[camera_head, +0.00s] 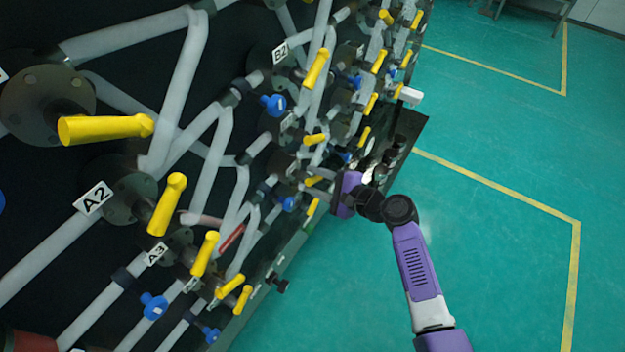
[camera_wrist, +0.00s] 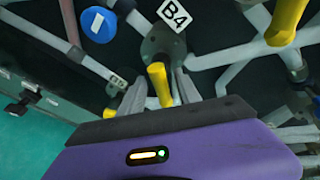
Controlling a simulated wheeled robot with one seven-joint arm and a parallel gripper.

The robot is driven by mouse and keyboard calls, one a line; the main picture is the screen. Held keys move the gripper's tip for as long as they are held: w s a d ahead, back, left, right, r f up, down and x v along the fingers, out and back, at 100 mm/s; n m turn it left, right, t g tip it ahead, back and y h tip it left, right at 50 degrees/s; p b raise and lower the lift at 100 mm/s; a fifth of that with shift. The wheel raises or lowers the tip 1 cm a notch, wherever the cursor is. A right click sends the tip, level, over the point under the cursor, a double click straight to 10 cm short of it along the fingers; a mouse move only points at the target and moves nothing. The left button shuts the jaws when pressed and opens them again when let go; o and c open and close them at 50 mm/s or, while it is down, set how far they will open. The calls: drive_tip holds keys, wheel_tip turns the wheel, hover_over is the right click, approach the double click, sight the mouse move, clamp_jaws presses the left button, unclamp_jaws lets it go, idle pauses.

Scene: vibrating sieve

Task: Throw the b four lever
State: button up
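The B4 label (camera_wrist: 174,15) shows at the top of the wrist view on a dark round flange. Just below it is the yellow B4 lever (camera_wrist: 159,82), with its end pointing toward my wrist. My gripper (camera_wrist: 160,90) has its grey fingers on either side of this lever, apart, with some room beside it. I cannot tell whether a finger touches it. In the head view my purple gripper (camera_head: 335,192) is at the lower right edge of the pipe panel, beside yellow levers; its fingertips are largely hidden.
Another yellow lever (camera_wrist: 286,20) is at the upper right of the wrist view, and a blue knob (camera_wrist: 98,24) is at the upper left. Grey pipes crowd the panel. The green floor (camera_head: 500,130) is open to the right.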

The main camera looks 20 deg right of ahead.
drive_tip(key=v, duration=0.7)
drive_tip(key=shift+b, duration=0.4)
drive_tip(key=shift+s, duration=0.1)
drive_tip(key=w+d+r+n+t+h, duration=0.2)
drive_tip(key=d+h, duration=0.1)
drive_tip(key=d, duration=0.2)
drive_tip(key=s+d+n+h, duration=0.2)
drive_tip(key=s+n+h, duration=0.25)
drive_tip(key=s, duration=0.35)
drive_tip(key=s+a+r+n+b, duration=0.1)
drive_tip(key=s+a+n, duration=0.2)
drive_tip(key=s, duration=0.7)
drive_tip(key=s+a+r+n+b, duration=0.2)
drive_tip(key=s+n, duration=0.3)
drive_tip(key=s, duration=0.6)
drive_tip(key=s+a+r+n+b, duration=0.1)
drive_tip(key=s+a+n, duration=0.3)
drive_tip(key=s, duration=0.6)
drive_tip(key=shift+s+a+r, duration=0.3)
drive_tip(key=shift+s+r, duration=0.05)
drive_tip(key=shift+r, duration=0.4)
